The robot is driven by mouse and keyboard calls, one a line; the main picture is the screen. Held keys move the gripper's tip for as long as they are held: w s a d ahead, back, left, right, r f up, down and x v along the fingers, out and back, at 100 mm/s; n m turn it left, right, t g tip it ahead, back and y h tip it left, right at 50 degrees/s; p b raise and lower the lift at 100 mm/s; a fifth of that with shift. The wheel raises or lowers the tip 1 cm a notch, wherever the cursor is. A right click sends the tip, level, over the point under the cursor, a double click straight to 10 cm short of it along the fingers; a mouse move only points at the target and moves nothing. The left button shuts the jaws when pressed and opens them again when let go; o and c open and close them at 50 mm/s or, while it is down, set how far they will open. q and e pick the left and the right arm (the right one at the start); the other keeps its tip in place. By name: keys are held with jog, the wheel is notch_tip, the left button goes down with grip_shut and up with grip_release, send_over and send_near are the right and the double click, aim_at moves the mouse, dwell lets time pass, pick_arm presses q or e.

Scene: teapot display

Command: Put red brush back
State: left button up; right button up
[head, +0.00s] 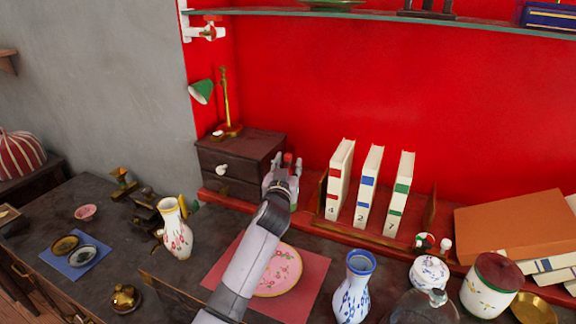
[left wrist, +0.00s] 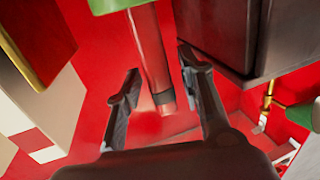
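My left gripper (head: 284,162) is at the back of the table, between the dark drawer box and the upright books. In the left wrist view its two fingers (left wrist: 162,100) are apart, on either side of a red cylinder with a dark band (left wrist: 153,60), which appears to be the red brush. Gaps show between the cylinder and both fingers. A green part shows at the cylinder's top edge in that view. In the head view only a small red bit (head: 288,158) shows at the fingers. My right gripper is not in view.
The drawer box (head: 240,160) stands close on the left. Several white books (head: 340,180) stand close on the right. A white and blue vase (head: 355,288), a floral vase (head: 175,228) and a pink plate (head: 276,270) stand nearer the front. A glass shelf (head: 400,14) runs above.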

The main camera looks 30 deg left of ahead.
pick_arm(q)
jog(key=shift+r, duration=0.1)
jog(key=v, duration=1.2)
jog(key=shift+b, duration=0.45)
jog(key=shift+r, duration=0.2)
